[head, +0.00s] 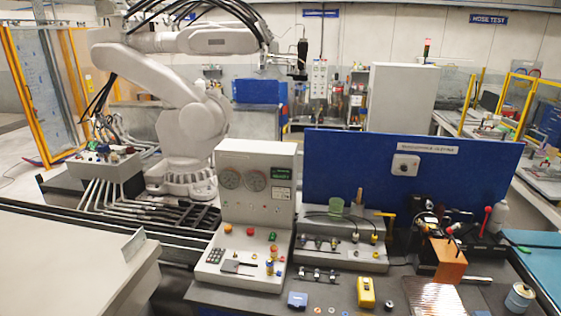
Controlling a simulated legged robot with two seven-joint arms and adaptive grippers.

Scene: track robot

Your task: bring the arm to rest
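Neither my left gripper nor my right gripper is in view, and none of my arm links shows clearly. A large white industrial robot arm (190,125) stands on the floor at the left back, with black cables over its top. Its upper link reaches right, and a dark tool (302,62) hangs from its end. I cannot tell from this single frame whether that arm is moving.
A workbench in front holds a grey control console (258,175), a blue panel (335,165), a yellow device (366,292), a blue box (297,300), an orange-brown block (448,262) and a can (519,297). A pale counter (60,270) at lower left has a mostly bare top.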

